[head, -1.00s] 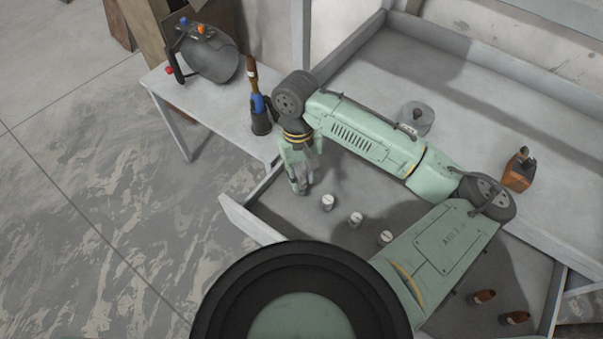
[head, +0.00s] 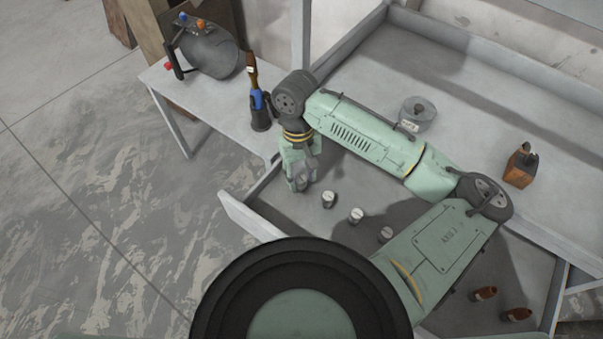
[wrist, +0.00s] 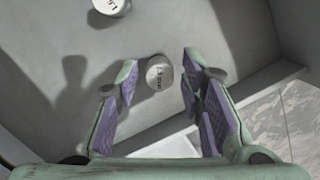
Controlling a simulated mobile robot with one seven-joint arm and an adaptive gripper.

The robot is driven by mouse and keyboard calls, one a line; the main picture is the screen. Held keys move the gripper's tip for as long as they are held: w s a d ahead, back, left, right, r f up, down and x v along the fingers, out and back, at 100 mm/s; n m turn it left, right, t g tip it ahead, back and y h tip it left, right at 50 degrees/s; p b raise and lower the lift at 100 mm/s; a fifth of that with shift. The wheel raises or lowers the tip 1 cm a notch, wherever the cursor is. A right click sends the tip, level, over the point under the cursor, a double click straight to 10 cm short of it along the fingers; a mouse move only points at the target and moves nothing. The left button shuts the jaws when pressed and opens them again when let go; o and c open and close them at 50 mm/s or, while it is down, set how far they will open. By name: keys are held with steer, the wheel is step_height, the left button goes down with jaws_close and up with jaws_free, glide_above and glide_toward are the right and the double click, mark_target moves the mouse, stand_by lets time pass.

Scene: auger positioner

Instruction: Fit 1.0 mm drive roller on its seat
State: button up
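Three small pale cylinders with labelled tops stand in a row on the grey tray floor in the head view: a left one (head: 328,199), a middle one (head: 356,215) and a right one (head: 386,234). My gripper (head: 302,182) hangs low just left of the row. In the wrist view my gripper (wrist: 158,88) is open, its purple-padded fingers apart. One labelled cylinder (wrist: 159,74) stands upright between and just beyond the fingertips. Another cylinder (wrist: 111,6) is cut by the top edge. The labels are too small to read surely. I cannot identify the seat.
A tray wall (head: 250,218) runs close to my gripper. A round grey labelled object (head: 417,114) and an orange-brown block (head: 520,167) stand farther back.

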steer(key=shift+o, duration=0.9)
step_height(320, 180, up, 12)
steer(key=w, duration=0.1)
steer(key=shift+w+a, duration=0.3)
steer(key=shift+w, duration=0.1)
steer(key=shift+f, duration=0.1)
